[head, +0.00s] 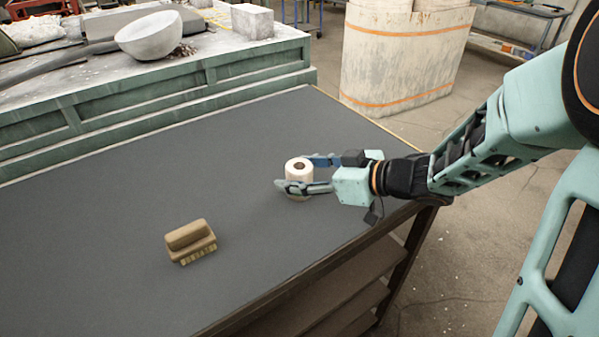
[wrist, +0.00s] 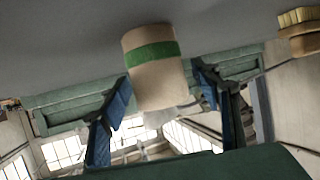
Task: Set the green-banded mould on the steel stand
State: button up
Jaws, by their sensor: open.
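The green-banded mould is a pale cream cylinder with a dark hole in its top (head: 297,165), upright on the grey table in the head view. Its green band (wrist: 150,55) shows in the wrist view, where the picture is turned with the table at the top. My gripper (head: 296,177) is open, with one blue-padded finger on each side of the mould. I see no steel stand in either view.
A wooden brush (head: 190,240) lies on the table, left and nearer; it also shows in the wrist view (wrist: 300,32). A green-sided bench (head: 200,95) with a grey bowl (head: 160,38) and a pale block (head: 252,20) borders the far side. The table's left part is clear.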

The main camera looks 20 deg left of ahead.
jog(key=shift+r, duration=0.1)
jog(key=shift+d+r, duration=0.15)
jog(key=shift+r, duration=0.05)
jog(key=p+v, duration=0.2)
jog(key=v, duration=0.9)
jog(key=shift+s+d, duration=0.15)
jog(key=shift+d, duration=0.2)
